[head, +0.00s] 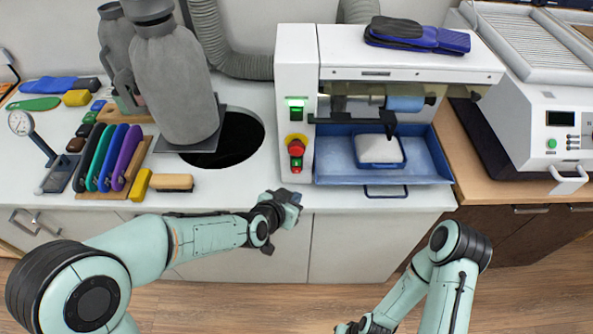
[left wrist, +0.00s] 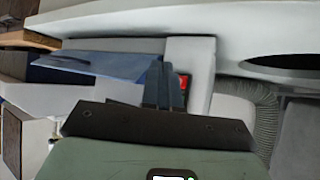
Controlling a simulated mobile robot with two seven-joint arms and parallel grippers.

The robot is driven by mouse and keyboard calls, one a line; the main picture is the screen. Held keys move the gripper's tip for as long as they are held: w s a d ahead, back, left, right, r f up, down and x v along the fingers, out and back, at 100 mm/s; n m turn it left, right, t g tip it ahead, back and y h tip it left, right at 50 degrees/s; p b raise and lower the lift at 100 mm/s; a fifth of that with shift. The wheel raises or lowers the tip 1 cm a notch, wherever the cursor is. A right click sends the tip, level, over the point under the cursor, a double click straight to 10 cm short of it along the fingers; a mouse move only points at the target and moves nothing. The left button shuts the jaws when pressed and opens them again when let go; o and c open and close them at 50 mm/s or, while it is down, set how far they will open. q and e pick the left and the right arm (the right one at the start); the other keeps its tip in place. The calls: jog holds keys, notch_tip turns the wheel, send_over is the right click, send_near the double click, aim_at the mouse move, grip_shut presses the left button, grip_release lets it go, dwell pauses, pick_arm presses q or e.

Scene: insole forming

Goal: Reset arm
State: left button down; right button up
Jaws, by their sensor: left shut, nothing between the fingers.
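My left arm comes in from the left in the head view. My left gripper (head: 290,205) is just in front of the counter's front edge, below the white machine's red button (head: 297,148). Its fingers are together with nothing between them; the shut fingers also show in the left wrist view (left wrist: 163,84). My right arm hangs low at the bottom right, and its gripper (head: 352,328) is partly cut off by the bottom edge, so its fingers cannot be made out.
The white machine (head: 297,60) has a lit green indicator and a blue tray (head: 335,165) holding a white block (head: 378,149). Open floor lies in front.

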pick_arm(q)
jog(key=shift+f, duration=0.1)
dwell(0.3)
jog(key=s+a+f+n+g+y, duration=0.15)
jog(key=s+a+f, duration=0.25)
jog(key=f, duration=0.6)
jog(key=s+a+f+n+g+y, duration=0.1)
jog(key=s+a+f+n+g, duration=0.25)
jog(key=f, duration=0.65)
jog(key=s+a+f+n+g, duration=0.2)
jog(key=s+f, duration=0.5)
jog(key=s, duration=0.4)
jog(key=s+a+f+n+g, duration=0.2)
jog(key=s+f, duration=0.5)
jog(key=s, duration=0.4)
jog(key=shift+n+g, duration=0.5)
jog(key=shift+g, duration=0.1)
jog(key=shift+h, duration=0.25)
dwell(1.4)
